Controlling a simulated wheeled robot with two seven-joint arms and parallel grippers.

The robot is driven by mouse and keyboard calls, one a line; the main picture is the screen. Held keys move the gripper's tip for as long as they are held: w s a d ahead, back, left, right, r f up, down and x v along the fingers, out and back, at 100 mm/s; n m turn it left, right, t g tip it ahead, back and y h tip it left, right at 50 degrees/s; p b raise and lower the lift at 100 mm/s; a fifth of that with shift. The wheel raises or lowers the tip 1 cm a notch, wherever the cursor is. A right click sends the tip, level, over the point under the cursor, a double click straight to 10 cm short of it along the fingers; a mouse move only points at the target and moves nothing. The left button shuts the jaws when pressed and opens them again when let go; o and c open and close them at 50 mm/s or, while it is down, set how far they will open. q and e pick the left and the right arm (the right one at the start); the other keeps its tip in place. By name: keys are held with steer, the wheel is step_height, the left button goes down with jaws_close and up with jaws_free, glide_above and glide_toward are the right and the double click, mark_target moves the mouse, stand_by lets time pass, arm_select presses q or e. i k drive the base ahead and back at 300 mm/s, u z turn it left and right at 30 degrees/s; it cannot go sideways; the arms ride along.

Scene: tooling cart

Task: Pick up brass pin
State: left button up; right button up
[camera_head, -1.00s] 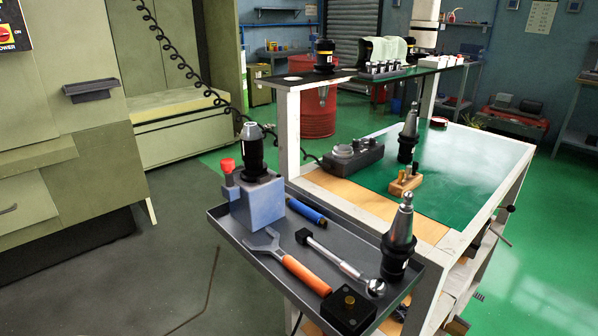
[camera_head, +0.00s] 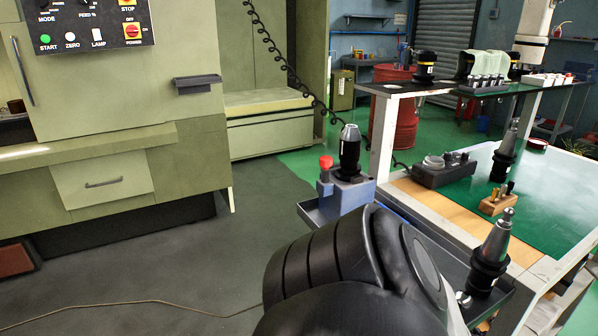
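A small wooden block (camera_head: 492,208) stands on the green top of the cart at the right. A small brass-coloured pin (camera_head: 510,187) stands upright in it, with a darker piece beside it. The black block with a brass piece, seen earlier at the tray's near corner, is now hidden behind a black link of my arm. The link covers most of the grey tray (camera_head: 313,214). Neither gripper is in view.
At the tray's far left stands a blue fixture (camera_head: 343,197) with a black tool holder. Another tool holder (camera_head: 490,258) stands at its right end. A third holder (camera_head: 504,155) and a grey box (camera_head: 444,172) are on the cart's green top. A machine (camera_head: 90,130) fills the left.

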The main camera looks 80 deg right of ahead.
mark_target(495, 192)
steer(key=u, duration=0.2)
steer(key=k, duration=1.5)
steer(key=z, duration=1.5)
